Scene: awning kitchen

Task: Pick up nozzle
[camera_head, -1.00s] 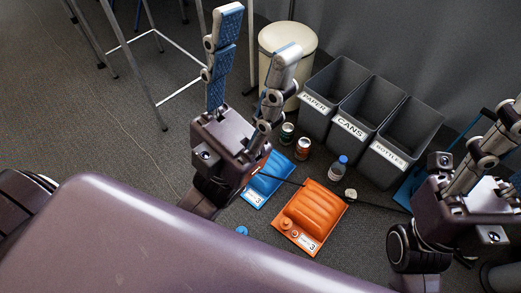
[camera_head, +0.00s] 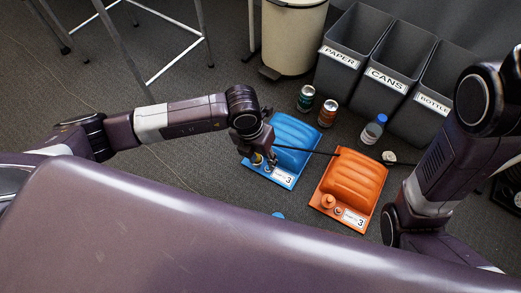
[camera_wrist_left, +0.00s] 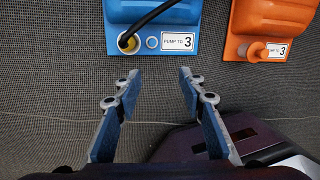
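A blue foot pump (camera_head: 295,138) labelled 3 lies on the carpet. A black hose (camera_wrist_left: 150,22) enters a yellow port (camera_wrist_left: 128,42) at its near edge. I cannot tell which part is the nozzle. My left gripper (camera_head: 262,166) is over the near edge of the blue pump. In the left wrist view its fingers (camera_wrist_left: 158,75) are open, with only carpet between them. My right gripper does not show.
Paper, cans and bottles bins (camera_head: 385,78) stand at the back, with two cans (camera_head: 327,113) and a blue-capped bottle (camera_head: 373,130) before them. A cream bin (camera_head: 290,38) is behind. Carpet at the left is mostly clear. A blue piece (camera_head: 278,215) lies near my body.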

